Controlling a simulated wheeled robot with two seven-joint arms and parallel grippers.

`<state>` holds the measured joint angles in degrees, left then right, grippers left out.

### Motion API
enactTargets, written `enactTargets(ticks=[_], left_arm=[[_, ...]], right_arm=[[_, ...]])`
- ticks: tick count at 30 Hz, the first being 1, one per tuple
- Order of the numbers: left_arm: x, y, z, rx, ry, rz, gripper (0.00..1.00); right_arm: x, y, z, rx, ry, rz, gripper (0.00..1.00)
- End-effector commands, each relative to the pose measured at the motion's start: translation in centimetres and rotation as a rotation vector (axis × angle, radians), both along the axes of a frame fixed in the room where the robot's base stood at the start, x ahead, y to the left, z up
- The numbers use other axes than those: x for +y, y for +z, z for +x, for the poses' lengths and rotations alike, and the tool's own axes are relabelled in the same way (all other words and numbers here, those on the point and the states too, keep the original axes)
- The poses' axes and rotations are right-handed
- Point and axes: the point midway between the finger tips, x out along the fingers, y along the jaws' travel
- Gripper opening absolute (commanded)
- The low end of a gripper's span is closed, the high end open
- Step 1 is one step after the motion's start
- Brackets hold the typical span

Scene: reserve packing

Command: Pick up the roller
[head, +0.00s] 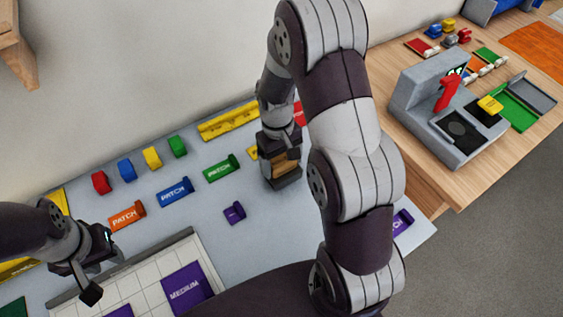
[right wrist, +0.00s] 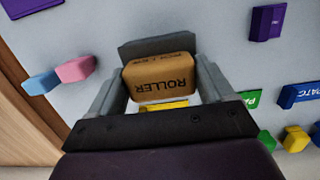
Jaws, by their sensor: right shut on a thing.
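The roller is an orange-brown block marked ROLLER, seen in the right wrist view (right wrist: 163,82) between the two grey fingers. In the head view the roller (head: 284,164) shows as a brown patch in the jaws, partly hidden by them. My right gripper (head: 282,174) is shut on the roller, over the grey surface right of the green patch block. I cannot tell whether the roller touches the surface. My left gripper (head: 104,274) is at the lower left above the surface, its fingers apart and nothing seen between them.
Green (head: 221,168), blue (head: 175,192) and orange (head: 127,216) patch blocks lie on the grey board, with a small purple block (head: 234,212). A white gridded tray (head: 150,275) is at the front. A grey machine (head: 440,105) stands on the wooden table at right.

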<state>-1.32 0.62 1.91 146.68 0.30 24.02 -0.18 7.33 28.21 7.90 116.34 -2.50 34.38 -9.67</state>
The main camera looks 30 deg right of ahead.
Motion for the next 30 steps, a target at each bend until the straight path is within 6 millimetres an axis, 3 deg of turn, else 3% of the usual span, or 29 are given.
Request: enactTargets(ticks=[8, 21, 30], left_arm=[[0.0, -0.6, 0.0, 0.0, 0.0, 0.0, 0.39], [0.0, -1.5, 0.0, 0.0, 0.0, 0.0, 0.39], [0.0, -1.5, 0.0, 0.0, 0.0, 0.0, 0.39]], right_arm=[[-0.1, 4.0, -0.1, -0.006, -0.001, -0.001, 0.51], [-2.7, 9.7, -9.6, -0.005, -0.003, -0.002, 0.51], [-3.1, 10.7, -11.3, 0.0, 0.0, 0.0, 0.51]])
